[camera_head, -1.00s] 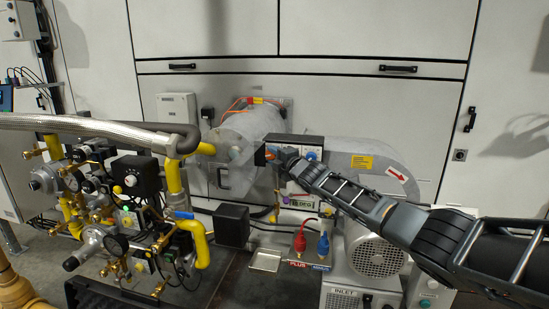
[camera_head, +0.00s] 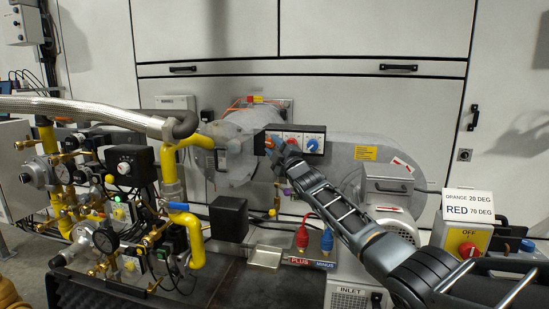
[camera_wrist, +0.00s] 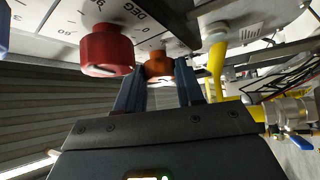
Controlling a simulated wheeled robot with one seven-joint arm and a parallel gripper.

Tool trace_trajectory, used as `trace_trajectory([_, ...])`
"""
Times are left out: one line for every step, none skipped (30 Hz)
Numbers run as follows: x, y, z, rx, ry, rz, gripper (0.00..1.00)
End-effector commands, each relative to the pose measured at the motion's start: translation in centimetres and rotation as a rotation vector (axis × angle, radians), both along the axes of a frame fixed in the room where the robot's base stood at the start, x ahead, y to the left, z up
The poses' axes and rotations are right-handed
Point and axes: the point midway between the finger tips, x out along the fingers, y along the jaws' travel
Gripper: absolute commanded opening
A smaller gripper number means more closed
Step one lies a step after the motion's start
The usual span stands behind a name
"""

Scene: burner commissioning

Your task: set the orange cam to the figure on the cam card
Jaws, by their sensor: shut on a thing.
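The orange cam (camera_wrist: 158,66) is a round knob on a pale scale plate. In the wrist view it sits between the two fingertips of my gripper (camera_wrist: 160,82), which is shut on it. The red cam (camera_wrist: 107,50) is just left of it and free. In the head view my gripper (camera_head: 278,149) reaches the left end of the cam box (camera_head: 301,138) and hides part of it. A blue knob (camera_head: 312,145) shows at its right. The cam card (camera_head: 468,205) reads ORANGE 20 DEG, RED 70 DEG. I cannot read the orange cam's setting.
Yellow pipes and brass valves (camera_head: 110,200) crowd the left. In the wrist view a yellow pipe (camera_wrist: 216,65) is close right of the fingers.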

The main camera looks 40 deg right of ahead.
Motion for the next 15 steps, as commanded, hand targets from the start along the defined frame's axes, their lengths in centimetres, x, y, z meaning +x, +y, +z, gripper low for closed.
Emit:
trace_trajectory([0.0,-0.03,-0.64,0.01,-0.007,-0.002,0.07])
trace_trajectory([0.0,-0.04,-0.6,0.014,-0.013,-0.002,0.07])
trace_trajectory([0.01,-0.04,-0.55,0.019,-0.019,-0.002,0.07])
trace_trajectory([0.01,-0.02,-0.52,0.022,-0.023,-0.001,0.07])
trace_trajectory([0.02,0.0,-0.49,0.024,-0.027,-0.001,0.07])
trace_trajectory([0.02,-0.02,-0.44,0.027,-0.03,-0.002,0.07])
trace_trajectory([0.01,-0.04,-0.42,0.029,-0.032,-0.002,0.07])
trace_trajectory([0.01,-0.06,-0.39,0.031,-0.033,-0.001,0.07])
trace_trajectory([0.0,-0.07,-0.35,0.032,-0.035,-0.002,0.07])
trace_trajectory([0.0,-0.07,-0.33,0.033,-0.035,-0.002,0.07])
trace_trajectory([-0.01,-0.09,-0.33,0.033,-0.035,-0.002,0.07])
trace_trajectory([0.0,-0.09,-0.3,0.033,-0.036,-0.003,0.07])
trace_trajectory([-0.01,-0.1,-0.3,0.033,-0.035,-0.002,0.07])
trace_trajectory([-0.01,-0.1,-0.3,0.033,-0.035,-0.002,0.07])
trace_trajectory([-0.01,-0.1,-0.3,0.033,-0.035,-0.002,0.07])
